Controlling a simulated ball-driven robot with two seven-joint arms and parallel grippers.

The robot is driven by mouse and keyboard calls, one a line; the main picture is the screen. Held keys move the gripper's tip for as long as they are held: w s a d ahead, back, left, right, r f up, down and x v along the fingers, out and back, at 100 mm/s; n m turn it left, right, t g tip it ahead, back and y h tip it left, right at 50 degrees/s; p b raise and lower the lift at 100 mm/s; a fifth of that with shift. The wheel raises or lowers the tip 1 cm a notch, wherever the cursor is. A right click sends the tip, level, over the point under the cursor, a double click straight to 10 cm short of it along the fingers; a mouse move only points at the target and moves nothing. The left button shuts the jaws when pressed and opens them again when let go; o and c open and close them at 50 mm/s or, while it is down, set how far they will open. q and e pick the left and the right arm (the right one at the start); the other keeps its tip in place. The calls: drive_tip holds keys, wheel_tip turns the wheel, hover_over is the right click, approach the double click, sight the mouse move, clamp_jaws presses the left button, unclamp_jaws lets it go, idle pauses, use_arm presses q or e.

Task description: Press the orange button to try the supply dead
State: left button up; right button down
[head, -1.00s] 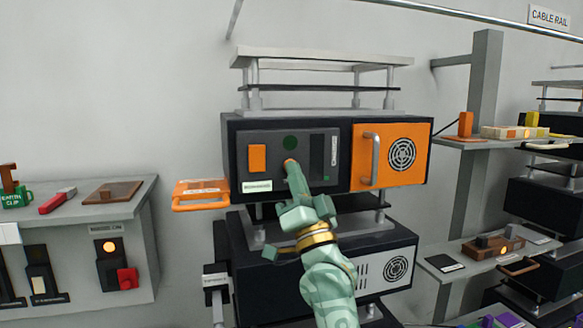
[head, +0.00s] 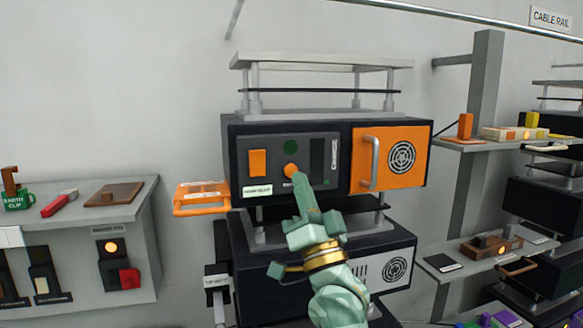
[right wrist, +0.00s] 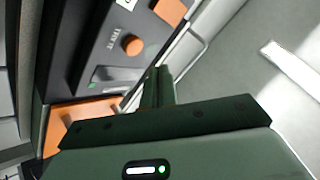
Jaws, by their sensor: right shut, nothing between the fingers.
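The round orange button (head: 291,171) sits on the dark panel of the black unit (head: 265,198), below a dark green round lamp (head: 290,147). It also shows whole in the right wrist view (right wrist: 133,45), with lettering beside it. My right gripper (head: 301,183) is shut and empty. Its fingertips are just below and right of the button in the head view. In the right wrist view the fingers (right wrist: 160,78) are apart from the button, with a gap of panel between. My left gripper is not in view.
An orange rocker (head: 257,163) is left of the button. An orange door with a grey handle (head: 369,161) is to the right. An orange tray-like handle (head: 201,197) sticks out at the unit's left. A grey shelf (head: 139,208) stands further left.

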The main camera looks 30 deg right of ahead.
drive_tip(key=s, duration=0.2)
drive_tip(key=shift+s+a+p, duration=0.3)
idle(0.6)
